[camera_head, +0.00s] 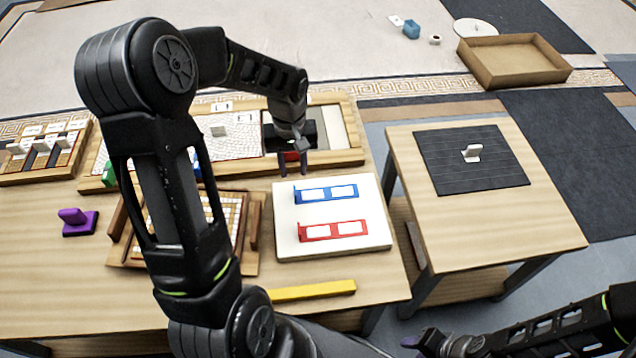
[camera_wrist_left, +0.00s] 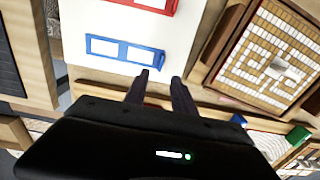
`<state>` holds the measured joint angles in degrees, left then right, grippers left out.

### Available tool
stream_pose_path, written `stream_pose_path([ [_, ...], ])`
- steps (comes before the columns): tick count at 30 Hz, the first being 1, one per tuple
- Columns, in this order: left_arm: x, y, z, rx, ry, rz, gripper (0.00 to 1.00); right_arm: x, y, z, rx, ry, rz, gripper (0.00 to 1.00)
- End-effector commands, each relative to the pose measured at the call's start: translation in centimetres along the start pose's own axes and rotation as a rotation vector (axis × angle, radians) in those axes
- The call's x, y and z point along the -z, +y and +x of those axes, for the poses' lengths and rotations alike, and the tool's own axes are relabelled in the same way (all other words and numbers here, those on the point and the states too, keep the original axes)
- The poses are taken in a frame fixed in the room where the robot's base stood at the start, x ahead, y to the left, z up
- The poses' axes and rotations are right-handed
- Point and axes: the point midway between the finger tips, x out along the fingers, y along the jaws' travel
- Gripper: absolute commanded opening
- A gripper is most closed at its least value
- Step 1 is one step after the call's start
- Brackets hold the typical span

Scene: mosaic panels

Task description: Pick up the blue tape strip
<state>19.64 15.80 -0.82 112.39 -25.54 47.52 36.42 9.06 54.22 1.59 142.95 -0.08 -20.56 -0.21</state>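The blue tape strip (camera_head: 326,193) lies on a white board (camera_head: 290,243), with two white rectangles along it. It also shows in the left wrist view (camera_wrist_left: 125,51), lying flat with a raised end near my fingers. My left gripper (camera_head: 293,170) is open and empty, just behind the strip's left end in the head view. In the left wrist view its two fingers (camera_wrist_left: 160,78) point toward the board edge and are apart from the strip. My right gripper (camera_head: 425,343) is low at the bottom edge, and its fingers are not clear.
A red strip (camera_head: 332,231) lies in front of the blue one on the board. A wooden mosaic tray (camera_head: 252,237) stands to the left, and a long framed panel (camera_head: 350,158) behind. A yellow bar (camera_head: 313,290) lies in front. A side table (camera_head: 545,222) stands at right.

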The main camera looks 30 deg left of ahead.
Motion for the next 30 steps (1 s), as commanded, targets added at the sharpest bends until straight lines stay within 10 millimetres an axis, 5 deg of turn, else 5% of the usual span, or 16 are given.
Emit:
stream_pose_path([
  [25,0.0,0.0,2.8,0.0,0.0,0.001,0.31,0.0,0.1,0.3,0.0,0.0,0.0,0.36],
  [30,-0.2,-0.1,4.6,0.001,-0.004,-0.001,0.31,0.0,0.3,0.6,0.0,0.0,0.001,0.36],
])
